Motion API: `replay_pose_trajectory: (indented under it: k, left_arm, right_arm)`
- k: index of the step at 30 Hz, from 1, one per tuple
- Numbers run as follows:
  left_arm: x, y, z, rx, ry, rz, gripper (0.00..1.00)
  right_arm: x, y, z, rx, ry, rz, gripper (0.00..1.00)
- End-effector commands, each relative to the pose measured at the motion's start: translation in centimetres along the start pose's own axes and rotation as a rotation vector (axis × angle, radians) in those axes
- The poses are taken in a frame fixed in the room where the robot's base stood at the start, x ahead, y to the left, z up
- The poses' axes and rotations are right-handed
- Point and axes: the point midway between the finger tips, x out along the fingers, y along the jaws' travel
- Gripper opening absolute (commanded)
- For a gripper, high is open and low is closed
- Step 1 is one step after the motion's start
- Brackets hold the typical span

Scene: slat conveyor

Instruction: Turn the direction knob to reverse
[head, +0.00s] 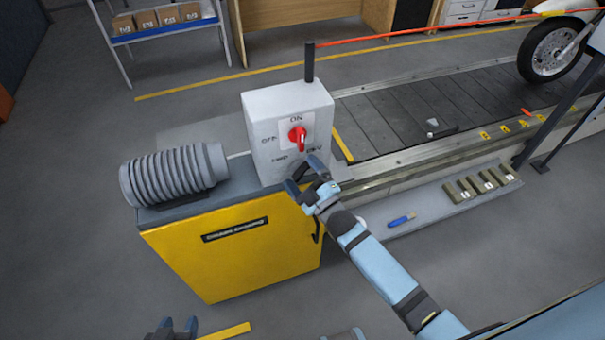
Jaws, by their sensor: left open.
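The red direction knob (298,136) is on the front of a light grey control box (262,112). Around it are the labels ON at the top, OFF at left, FWD at lower left and REV at lower right. The knob's exact pointing is too small to tell for sure. My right gripper (304,176) is just below the knob, in front of the box's lower right part, with its fingers apart and nothing between them. It appears apart from the knob. My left gripper (178,327) is open and empty at the bottom edge, far from the box; only its fingertips show.
The box stands on a yellow cabinet (235,260) beside a ribbed grey motor (175,175). A dark post (309,62) with a red cord rises behind it. The slat conveyor (420,110) runs right, carrying a wheel (548,50). A side ledge holds a blue tool (401,220).

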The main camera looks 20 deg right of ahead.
Motion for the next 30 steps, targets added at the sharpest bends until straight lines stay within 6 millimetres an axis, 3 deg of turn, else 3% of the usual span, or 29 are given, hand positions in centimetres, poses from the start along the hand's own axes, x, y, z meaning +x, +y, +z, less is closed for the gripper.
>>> replay_pose_trajectory:
  k: [8,21,30]
  left_arm:
    - [0.1,0.0,0.1,0.0,-0.001,0.0,0.5]
    - [0.4,0.0,0.6,-0.006,-0.009,0.002,0.5]
    - [0.4,0.1,0.3,-0.01,-0.001,0.002,0.5]
  right_arm:
    - [-1.0,-0.1,0.1,-0.001,-0.001,-0.002,0.89]
    - [-10.2,-0.1,0.1,0.0,-0.002,-0.002,0.89]
    - [-13.6,0.0,0.0,-0.001,-0.001,-0.001,0.89]
